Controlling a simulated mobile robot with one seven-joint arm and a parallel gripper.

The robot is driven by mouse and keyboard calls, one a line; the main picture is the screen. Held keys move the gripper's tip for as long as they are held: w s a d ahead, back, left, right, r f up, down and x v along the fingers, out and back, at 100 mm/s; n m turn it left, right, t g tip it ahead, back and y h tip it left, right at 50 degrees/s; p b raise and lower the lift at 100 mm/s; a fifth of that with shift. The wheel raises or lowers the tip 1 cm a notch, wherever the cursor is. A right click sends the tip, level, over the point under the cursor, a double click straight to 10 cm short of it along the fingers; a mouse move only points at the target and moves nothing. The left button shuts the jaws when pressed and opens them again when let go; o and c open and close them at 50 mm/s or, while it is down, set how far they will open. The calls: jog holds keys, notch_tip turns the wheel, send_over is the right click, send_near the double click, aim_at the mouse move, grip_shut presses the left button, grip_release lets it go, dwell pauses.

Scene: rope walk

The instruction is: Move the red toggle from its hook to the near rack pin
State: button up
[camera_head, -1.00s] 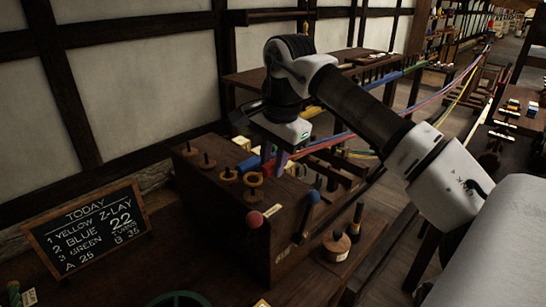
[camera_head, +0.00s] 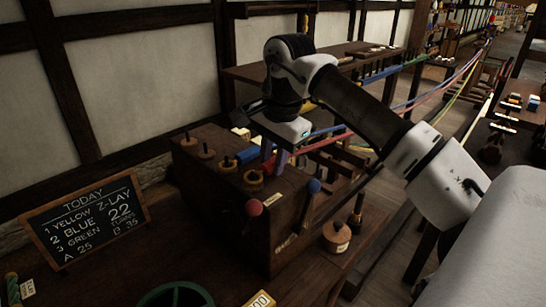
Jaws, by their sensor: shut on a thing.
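My gripper (camera_head: 274,158) points down over the top of a dark wooden block (camera_head: 225,205), with its jaws closed. A red strand (camera_head: 322,145) runs from the right up to the jaws. The red toggle at its end is mostly hidden between the fingers, and I cannot make out its shape. A blue toggle (camera_head: 247,155) lies just left of the fingers. Several short wooden pins stand in a row on the block's left side, such as a far one (camera_head: 206,152) and the nearest one (camera_head: 253,180), just in front of my gripper. I cannot tell whether the toggle touches the block.
A red-knobbed lever (camera_head: 253,207) and a blue-knobbed lever (camera_head: 314,186) stick up at the block's front. A wooden spool (camera_head: 337,237) stands to the right. A chalkboard (camera_head: 88,222) leans at left. Coloured strands stretch away behind.

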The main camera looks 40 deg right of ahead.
jog(key=shift+f, duration=0.15)
jog(key=o, duration=0.9)
jog(key=shift+r+p, duration=3.1)
jog(key=shift+r, duration=0.95)
jog(key=shift+f, duration=0.1)
